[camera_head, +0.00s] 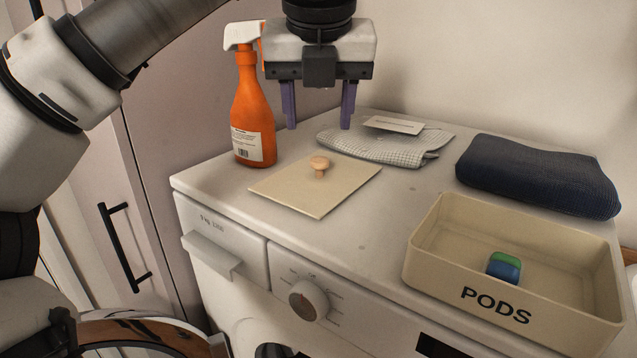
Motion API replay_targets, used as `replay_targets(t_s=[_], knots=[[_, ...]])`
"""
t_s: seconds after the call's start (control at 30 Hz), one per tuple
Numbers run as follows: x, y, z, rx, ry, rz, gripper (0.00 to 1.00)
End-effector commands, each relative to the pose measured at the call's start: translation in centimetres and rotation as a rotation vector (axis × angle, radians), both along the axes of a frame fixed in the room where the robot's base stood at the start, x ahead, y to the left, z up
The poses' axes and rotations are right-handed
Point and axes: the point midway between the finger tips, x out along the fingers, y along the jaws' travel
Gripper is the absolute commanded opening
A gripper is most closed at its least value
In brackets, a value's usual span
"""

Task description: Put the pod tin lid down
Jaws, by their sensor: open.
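The pod tin lid (300,195) is a flat cream square with a round wooden knob (319,164). It lies flat on top of the white washing machine (366,226), left of the middle. My gripper (319,127) is open and empty, with its two purple fingers pointing down above and behind the knob, apart from the lid. The cream pod tin (425,271), marked PODS, stands uncovered at the front right. One green and blue pod (504,267) is inside it.
An orange spray bottle (253,110) with a white head stands at the back left, close to my gripper. A checked cloth (372,147) with a white card (394,124) on it lies behind the lid. A folded dark blue towel (538,176) lies at the back right.

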Motion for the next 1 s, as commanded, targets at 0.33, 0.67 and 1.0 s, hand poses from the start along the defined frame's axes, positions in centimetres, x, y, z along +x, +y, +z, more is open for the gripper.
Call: replay_targets(t_s=[0.33,0.67,1.0], knots=[[1.5,0.0,-3.6,-0.001,0.0,-0.003,0.51],[3.6,-0.1,-7.5,-0.004,0.002,-0.004,0.51],[3.8,-0.1,-8.1,-0.003,0.0,-0.003,0.48]])
